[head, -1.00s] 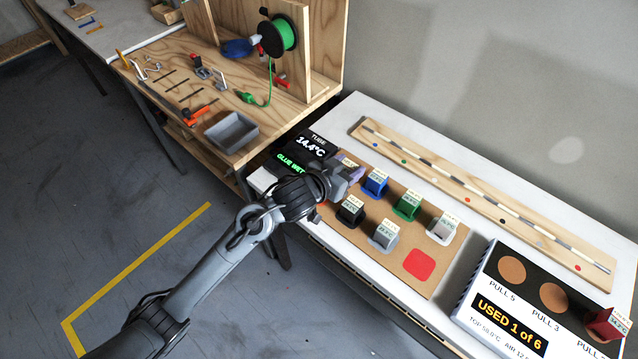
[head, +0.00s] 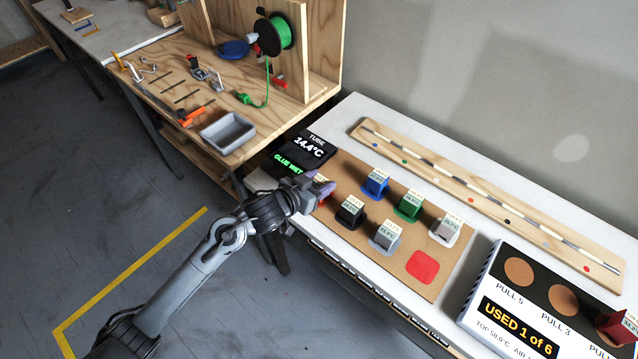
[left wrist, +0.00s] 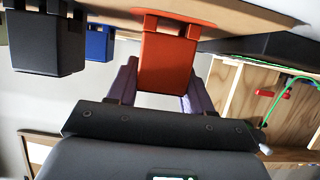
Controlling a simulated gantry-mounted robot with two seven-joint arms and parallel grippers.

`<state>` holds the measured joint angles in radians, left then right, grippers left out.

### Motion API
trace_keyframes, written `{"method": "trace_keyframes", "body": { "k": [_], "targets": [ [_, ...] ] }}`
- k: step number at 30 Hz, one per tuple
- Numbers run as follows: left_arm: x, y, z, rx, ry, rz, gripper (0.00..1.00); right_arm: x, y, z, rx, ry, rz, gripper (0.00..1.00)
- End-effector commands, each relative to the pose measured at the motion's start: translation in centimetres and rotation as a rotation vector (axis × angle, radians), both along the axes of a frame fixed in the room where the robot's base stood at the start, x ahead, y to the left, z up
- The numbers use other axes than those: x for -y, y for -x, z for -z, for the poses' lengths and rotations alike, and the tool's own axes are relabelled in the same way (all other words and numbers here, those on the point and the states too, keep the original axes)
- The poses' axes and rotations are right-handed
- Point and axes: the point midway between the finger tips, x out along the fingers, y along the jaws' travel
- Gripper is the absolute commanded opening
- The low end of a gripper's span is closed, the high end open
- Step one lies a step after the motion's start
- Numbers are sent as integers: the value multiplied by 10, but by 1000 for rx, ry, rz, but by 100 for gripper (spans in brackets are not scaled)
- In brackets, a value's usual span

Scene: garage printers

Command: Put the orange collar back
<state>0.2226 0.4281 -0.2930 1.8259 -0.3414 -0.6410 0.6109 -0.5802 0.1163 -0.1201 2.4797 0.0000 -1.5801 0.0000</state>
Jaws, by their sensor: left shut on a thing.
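The orange collar (left wrist: 167,62) is between the purple fingers of my left gripper (head: 320,190), which is shut on it, in the left wrist view. That view is upside down, and the collar is at the brown board (left wrist: 225,17) with an orange patch showing around its top edge. I cannot tell whether it fully rests there. In the head view the gripper is at the board's left end (head: 400,267) and mostly hides the collar. My right gripper is not in view.
Black (head: 350,213), blue (head: 375,184), green (head: 408,205), grey (head: 385,238) and white (head: 445,231) collars stand close by on the board. A red square (head: 422,266) is bare. A red collar (head: 614,326) stands at the far right. A dark display (head: 300,152) is just behind the gripper.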

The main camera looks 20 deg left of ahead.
Motion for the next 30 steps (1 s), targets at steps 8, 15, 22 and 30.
{"method": "trace_keyframes", "body": {
  "k": [8, 15, 22, 30],
  "targets": [
    [0, 0, 0, 1, 0, 0, 16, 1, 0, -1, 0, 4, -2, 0],
    [0, 0, 2, 1, 0, -1, 73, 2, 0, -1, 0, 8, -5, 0],
    [0, 0, 2, 1, 0, -1, 76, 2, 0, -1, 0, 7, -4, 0],
    [-3, 8, -6, 0, -1, -1, 76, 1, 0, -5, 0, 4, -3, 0]
  ]
}}
